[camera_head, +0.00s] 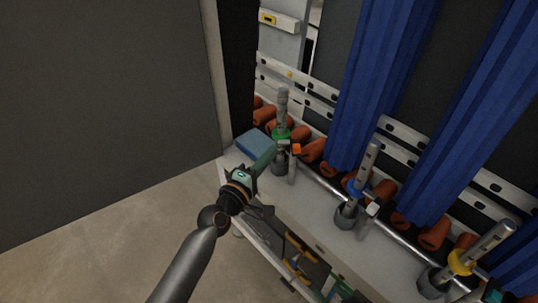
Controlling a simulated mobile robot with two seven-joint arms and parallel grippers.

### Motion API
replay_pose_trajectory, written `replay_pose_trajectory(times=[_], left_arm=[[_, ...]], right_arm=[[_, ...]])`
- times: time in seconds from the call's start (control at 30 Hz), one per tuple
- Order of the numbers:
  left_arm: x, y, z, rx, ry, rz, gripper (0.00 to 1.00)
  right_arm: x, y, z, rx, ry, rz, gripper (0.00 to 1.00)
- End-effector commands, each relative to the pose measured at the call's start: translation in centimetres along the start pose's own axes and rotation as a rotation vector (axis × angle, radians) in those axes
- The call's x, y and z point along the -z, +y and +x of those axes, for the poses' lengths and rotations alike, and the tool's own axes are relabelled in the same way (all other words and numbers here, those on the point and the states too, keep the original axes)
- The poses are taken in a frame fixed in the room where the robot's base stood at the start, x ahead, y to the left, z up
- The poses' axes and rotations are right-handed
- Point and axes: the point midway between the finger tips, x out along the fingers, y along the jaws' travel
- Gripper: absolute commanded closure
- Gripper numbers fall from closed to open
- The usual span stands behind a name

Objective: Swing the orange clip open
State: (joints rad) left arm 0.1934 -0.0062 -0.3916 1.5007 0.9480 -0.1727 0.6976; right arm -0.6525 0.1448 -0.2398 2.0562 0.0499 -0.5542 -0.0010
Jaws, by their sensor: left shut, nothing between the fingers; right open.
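The orange clip (296,149) is a small orange block on top of a short grey post, just right of the green-ringed upright fixture (281,132). My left gripper (270,153) comes in from the bottom left, with its wrist over the front edge of the bench. Its fingers are shut and empty, and point up and right toward the green ring and the orange clip. The fingertips are close to the clip; I cannot tell whether they touch it. My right gripper is not in view.
A blue-grey block (254,143) lies on the white bench (308,199) left of the green-ringed fixture. Fixtures with blue (355,187) and yellow (461,262) rings stand to the right. Behind are orange-brown rolls and blue curtains (372,80). An open lower shelf shows below the bench.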

Motion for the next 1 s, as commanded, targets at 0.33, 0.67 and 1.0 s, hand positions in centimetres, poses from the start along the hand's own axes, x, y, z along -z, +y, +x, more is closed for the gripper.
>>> replay_pose_trajectory(times=[0.33,0.67,1.0], left_arm=[[-1.7,0.1,-5.0,0.003,-0.001,-0.001,1.00],[-3.2,0.0,-9.0,0.001,0.000,0.000,1.00],[-3.3,0.0,-9.4,0.000,0.000,0.001,1.00]], right_arm=[[0.9,-0.2,-0.8,0.002,0.001,-0.001,0.50],[0.8,-0.2,-0.8,0.003,-0.007,-0.003,0.50],[0.9,-0.3,-0.8,0.004,-0.003,-0.003,0.50]])
